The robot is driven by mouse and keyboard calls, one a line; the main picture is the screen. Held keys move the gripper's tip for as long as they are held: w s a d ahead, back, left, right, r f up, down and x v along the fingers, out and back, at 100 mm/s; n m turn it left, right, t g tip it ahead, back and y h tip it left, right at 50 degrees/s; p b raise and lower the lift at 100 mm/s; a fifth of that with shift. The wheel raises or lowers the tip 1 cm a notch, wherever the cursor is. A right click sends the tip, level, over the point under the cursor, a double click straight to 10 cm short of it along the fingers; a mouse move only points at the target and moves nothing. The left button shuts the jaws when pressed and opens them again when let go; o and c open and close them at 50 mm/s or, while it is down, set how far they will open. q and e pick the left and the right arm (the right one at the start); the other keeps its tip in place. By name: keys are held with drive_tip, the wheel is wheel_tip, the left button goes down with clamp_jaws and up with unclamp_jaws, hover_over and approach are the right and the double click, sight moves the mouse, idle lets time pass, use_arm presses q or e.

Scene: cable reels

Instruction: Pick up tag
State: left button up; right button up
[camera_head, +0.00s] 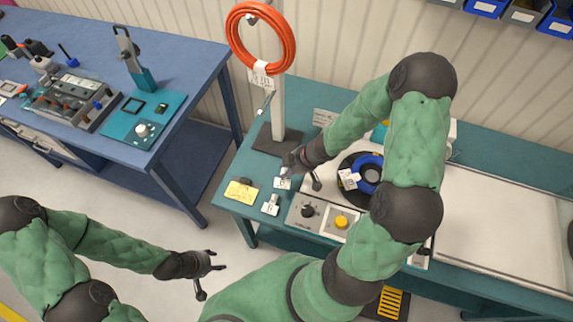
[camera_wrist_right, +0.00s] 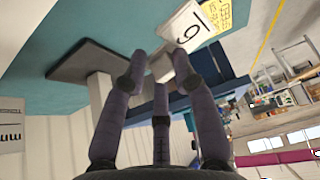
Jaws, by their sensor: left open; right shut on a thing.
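My right gripper (camera_head: 287,169) reaches down to the left end of the teal bench. It is shut on a white tag (camera_head: 283,184); the fingers partly hide its edge. In the right wrist view the right gripper (camera_wrist_right: 155,72) has its fingertips around a pale tab of this tag (camera_wrist_right: 188,27), whose face bears a dark numeral, 6 or 9. I cannot tell whether the tag is clear of the bench. A second white tag (camera_head: 270,206) and a yellow card (camera_head: 241,191) lie close by. My left gripper (camera_head: 211,280) is open and empty over the floor.
A post with a dark base (camera_head: 276,141) carries an orange cable coil (camera_head: 234,37) with a hanging label (camera_head: 261,76). A blue reel (camera_head: 370,169), a control box with knobs (camera_head: 318,216) and a white panel (camera_head: 490,230) are rightward. A blue workbench (camera_head: 185,55) stands left.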

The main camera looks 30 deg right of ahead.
drive_tip(key=s+a+r, duration=0.4)
drive_tip(key=s, duration=0.4)
drive_tip(key=shift+s+r, duration=0.35)
